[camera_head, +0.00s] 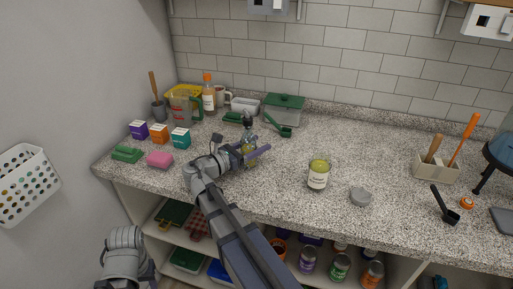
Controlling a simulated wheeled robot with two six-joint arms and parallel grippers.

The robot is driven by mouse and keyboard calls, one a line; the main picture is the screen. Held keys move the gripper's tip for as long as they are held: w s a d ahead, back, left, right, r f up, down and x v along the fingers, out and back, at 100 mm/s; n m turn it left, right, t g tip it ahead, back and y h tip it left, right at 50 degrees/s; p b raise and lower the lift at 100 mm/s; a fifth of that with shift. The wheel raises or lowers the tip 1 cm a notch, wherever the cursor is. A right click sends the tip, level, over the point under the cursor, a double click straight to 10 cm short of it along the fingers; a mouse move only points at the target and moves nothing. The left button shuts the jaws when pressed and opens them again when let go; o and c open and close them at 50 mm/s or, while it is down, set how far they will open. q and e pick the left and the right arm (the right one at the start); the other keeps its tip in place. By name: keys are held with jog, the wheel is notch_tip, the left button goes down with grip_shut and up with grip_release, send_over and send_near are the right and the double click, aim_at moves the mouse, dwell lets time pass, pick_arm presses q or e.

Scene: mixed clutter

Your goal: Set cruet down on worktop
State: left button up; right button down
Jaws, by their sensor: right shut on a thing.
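I cannot tell whether the cruet's base touches the speckled worktop. Part of my left arm shows at the lower left, below the counter edge, but its gripper is out of view.
Worktop between gripper and jar is clear.

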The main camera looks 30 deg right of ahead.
jog(key=shift+f, duration=0.1)
jog(key=shift+c, duration=0.3)
grip_release()
jog(key=shift+a+r, duration=0.15)
jog(key=shift+r, duration=0.05)
jog(key=a, duration=0.4)
jog(key=s+a, duration=0.1)
jog(key=a, duration=0.6)
jog(key=shift+s+a, duration=0.2)
jog(key=shift+a, duration=0.15)
